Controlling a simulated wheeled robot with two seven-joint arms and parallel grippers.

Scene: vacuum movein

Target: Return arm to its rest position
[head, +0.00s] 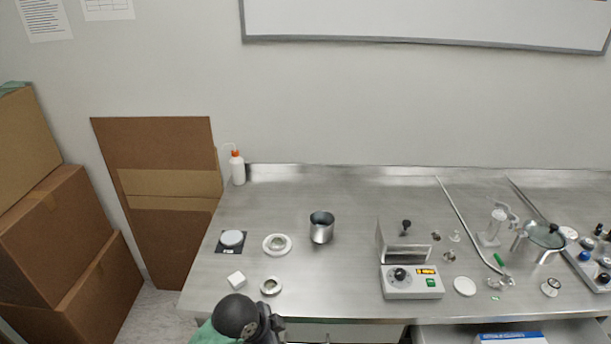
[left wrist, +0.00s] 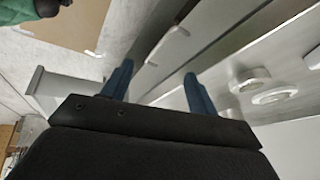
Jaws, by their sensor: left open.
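My left arm (head: 238,318) shows at the bottom of the head view, just in front of the bench's front edge, with a dark rounded joint and a green sleeve. In the left wrist view my left gripper (left wrist: 156,72) has its two blue fingers spread apart, with nothing held between them. The fingers are in front of the bench edge and drawer fronts, apart from the objects on top. My right arm and gripper are not in view.
An open drawer (head: 560,334) juts out at right. Cardboard boxes (head: 60,235) stand left.

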